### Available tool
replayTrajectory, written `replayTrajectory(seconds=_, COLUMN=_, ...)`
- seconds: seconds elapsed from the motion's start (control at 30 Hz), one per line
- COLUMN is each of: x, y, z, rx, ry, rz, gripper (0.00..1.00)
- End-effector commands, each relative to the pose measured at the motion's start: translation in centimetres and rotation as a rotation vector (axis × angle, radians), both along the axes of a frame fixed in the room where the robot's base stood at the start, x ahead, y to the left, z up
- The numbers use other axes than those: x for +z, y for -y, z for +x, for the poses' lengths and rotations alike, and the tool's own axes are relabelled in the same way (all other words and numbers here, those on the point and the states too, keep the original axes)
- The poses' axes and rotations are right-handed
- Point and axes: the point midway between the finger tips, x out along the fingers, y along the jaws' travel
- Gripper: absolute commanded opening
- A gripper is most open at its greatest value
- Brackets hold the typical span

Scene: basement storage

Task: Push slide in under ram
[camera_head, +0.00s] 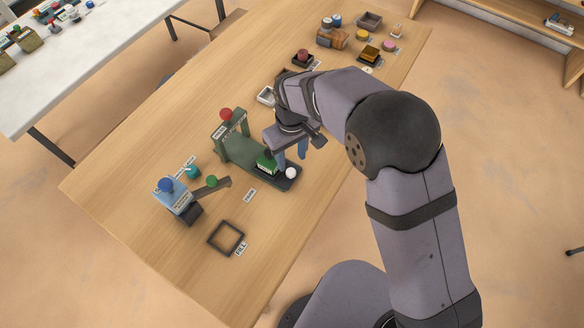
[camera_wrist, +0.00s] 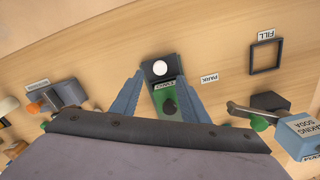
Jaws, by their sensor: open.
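A green press (camera_head: 240,154) stands on the wooden table, with a labelled upright frame at its left end and a red knob (camera_head: 226,114) on top, where the ram would be. At the press's other end, outside the frame, is the slide: a dark plate with a white knob (camera_head: 291,173) and a green block (camera_head: 266,163) on it. In the wrist view, the white knob (camera_wrist: 159,68) and the green part (camera_wrist: 166,101) show between the fingers. My gripper (camera_head: 291,154) is open above the slide end; it also shows in the wrist view (camera_wrist: 164,78). I cannot tell whether it touches anything.
A blue baking soda dispenser (camera_head: 176,196) with a green-knobbed lever (camera_head: 211,182) stands left of the press. A dark square frame (camera_head: 226,237) lies by the FILL label. A small tray (camera_head: 267,96) sits behind my arm. Table around the PARK label (camera_head: 249,196) is clear.

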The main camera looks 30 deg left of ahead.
Motion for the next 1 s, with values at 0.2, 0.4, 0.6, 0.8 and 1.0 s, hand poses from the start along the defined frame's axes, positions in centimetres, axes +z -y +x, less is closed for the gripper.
replayTrajectory(seconds=0.2, x=0.6, y=0.0, z=0.1, rx=0.11, ry=-0.007, rz=-0.011, gripper=0.41)
replayTrajectory(seconds=0.4, x=0.3, y=0.0, z=0.1, rx=0.117, ry=-0.007, rz=-0.011, gripper=0.41)
replayTrajectory(seconds=0.6, x=-1.5, y=0.1, z=0.0, rx=0.116, ry=-0.009, rz=-0.015, gripper=0.41)
replayTrajectory(seconds=0.8, x=-4.1, y=0.1, z=0.0, rx=0.115, ry=-0.009, rz=-0.015, gripper=0.41)
replayTrajectory(seconds=1.0, x=-6.0, y=0.0, z=0.0, rx=0.115, ry=-0.007, rz=-0.012, gripper=0.41)
